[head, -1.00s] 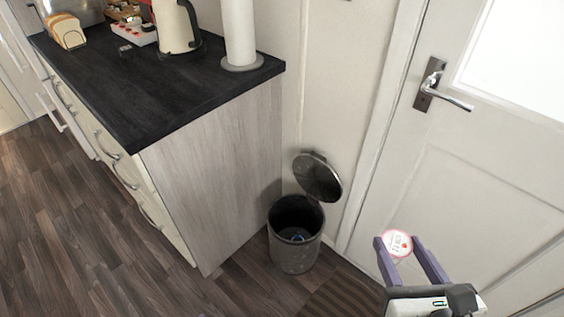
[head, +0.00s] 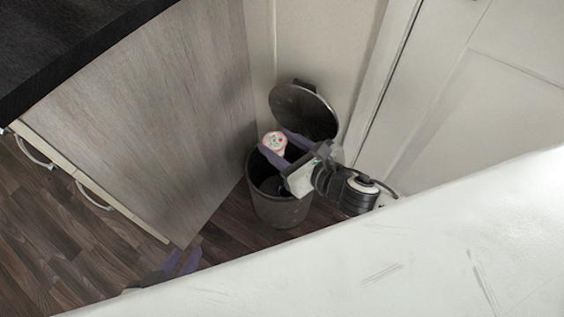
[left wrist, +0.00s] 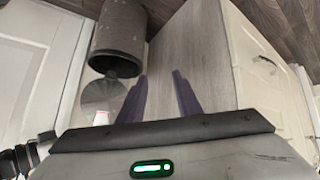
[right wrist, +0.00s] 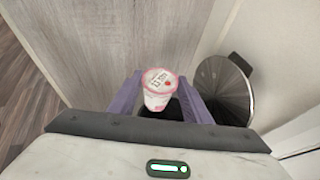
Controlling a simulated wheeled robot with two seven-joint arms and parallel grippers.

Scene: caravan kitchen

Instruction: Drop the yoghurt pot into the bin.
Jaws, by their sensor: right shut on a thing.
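The yoghurt pot (head: 274,141), white with a pink rim and printed lid, is held upright between the purple fingers of my right gripper (head: 277,150). It also shows in the right wrist view (right wrist: 159,88), with the bin's dark opening partly visible below. The dark grey bin (head: 280,209) stands on the floor with its round lid (head: 304,111) raised. The pot and fingers are over the bin's opening, which they partly hide. My left gripper (head: 182,261) is low at the left, apart from the bin. In the left wrist view its fingers (left wrist: 161,97) are apart with nothing between them.
The wooden end panel of the counter (head: 150,110) stands close to the bin's left. The white door (head: 475,110) and its frame are at the right. A white surface fills the lower right of the head view. Wood floor is clear at the left.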

